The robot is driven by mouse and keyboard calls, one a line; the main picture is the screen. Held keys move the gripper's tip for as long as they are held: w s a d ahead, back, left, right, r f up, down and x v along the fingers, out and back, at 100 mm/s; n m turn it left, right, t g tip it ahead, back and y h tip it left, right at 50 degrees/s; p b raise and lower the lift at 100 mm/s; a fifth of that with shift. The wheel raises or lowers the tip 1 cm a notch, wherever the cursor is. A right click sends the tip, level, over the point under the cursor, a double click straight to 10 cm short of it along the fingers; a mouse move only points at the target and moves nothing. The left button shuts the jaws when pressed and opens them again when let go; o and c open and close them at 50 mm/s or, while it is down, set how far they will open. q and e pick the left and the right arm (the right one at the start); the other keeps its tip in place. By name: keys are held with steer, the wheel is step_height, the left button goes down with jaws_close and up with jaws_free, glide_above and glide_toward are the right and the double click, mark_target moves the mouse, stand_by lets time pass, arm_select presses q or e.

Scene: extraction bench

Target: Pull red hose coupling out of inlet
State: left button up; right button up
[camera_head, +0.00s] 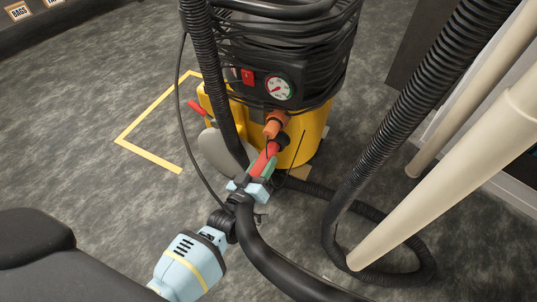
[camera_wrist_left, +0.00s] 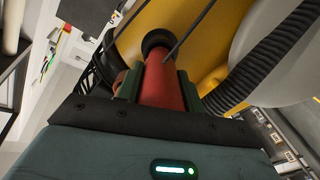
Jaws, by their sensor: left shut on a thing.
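The red hose coupling (camera_head: 261,160) is at the front of the yellow extractor (camera_head: 312,135). Its upper end meets a dark round collar (camera_head: 283,140) at the inlet; I cannot tell how deep it sits. My left gripper (camera_head: 264,172) is shut around the coupling from the front. In the left wrist view, the red coupling (camera_wrist_left: 161,82) lies between the two green fingers, and its narrower far end points at the black inlet ring (camera_wrist_left: 157,42). The coupling's near end is hidden behind the gripper body. My right gripper is not in view.
An orange fitting (camera_head: 275,123) sits just above the inlet. A ribbed black hose (camera_head: 405,110) loops on the floor at right, beside cream pipes (camera_head: 450,175). A thin black cable hangs left of the gripper. Floor within the yellow tape (camera_head: 148,157) is clear at left.

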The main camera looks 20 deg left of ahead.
arm_select(q)
steer(key=shift+s+p, duration=0.3)
steer(key=shift+s, duration=0.4)
steer(key=shift+s, duration=0.2)
steer(key=shift+s+p, duration=0.3)
steer(key=shift+s+a, duration=0.1)
steer(key=shift+s, duration=0.15)
